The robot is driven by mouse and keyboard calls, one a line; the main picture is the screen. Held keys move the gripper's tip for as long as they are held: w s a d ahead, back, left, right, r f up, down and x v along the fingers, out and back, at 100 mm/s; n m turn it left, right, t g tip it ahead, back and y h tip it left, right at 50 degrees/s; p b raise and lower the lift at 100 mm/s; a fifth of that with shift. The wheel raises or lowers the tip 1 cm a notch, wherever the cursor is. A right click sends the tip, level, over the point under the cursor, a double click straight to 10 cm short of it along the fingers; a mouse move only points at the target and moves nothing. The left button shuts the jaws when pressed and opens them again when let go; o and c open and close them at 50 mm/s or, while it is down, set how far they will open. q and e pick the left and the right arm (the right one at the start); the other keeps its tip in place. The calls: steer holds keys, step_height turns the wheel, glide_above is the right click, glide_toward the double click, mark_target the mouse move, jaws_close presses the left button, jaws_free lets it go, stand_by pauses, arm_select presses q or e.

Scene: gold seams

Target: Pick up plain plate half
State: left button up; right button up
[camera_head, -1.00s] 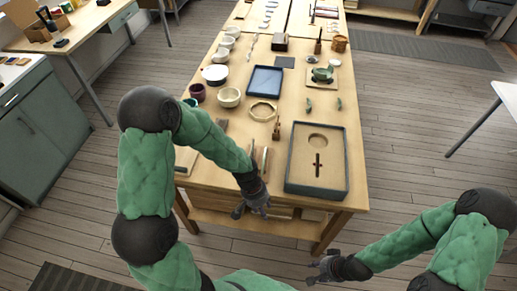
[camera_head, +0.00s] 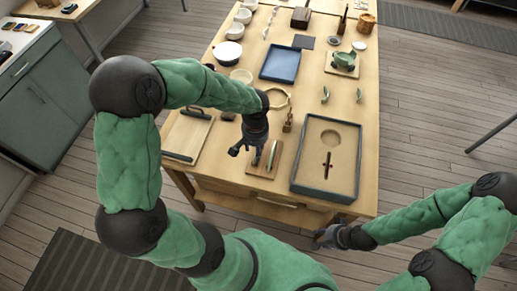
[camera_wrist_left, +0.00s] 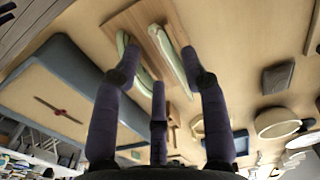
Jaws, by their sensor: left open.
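Two slim, pale-edged plate halves stand side by side on a small wooden board (camera_head: 263,171). In the left wrist view one half (camera_wrist_left: 176,58) lies to the right and a greener half (camera_wrist_left: 123,48) to the left. I cannot tell which one is plain. My left gripper (camera_head: 238,150) is open and empty, just left of the board; in the left wrist view its spread fingers (camera_wrist_left: 160,72) show in front of the halves, partly covering them. My right gripper (camera_head: 325,238) hangs off the table's front edge, away from the halves; its jaw state is unclear.
A dark-rimmed sand tray (camera_head: 309,175) stands right of the board. A flat wooden board (camera_head: 186,137) lies left. Bowls stand at the back left.

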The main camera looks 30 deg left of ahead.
arm_select(q)
steer(key=shift+w+f+b, duration=0.2)
steer(key=shift+f+b, duration=0.7)
steer(key=shift+f, duration=1.9)
jaws_close()
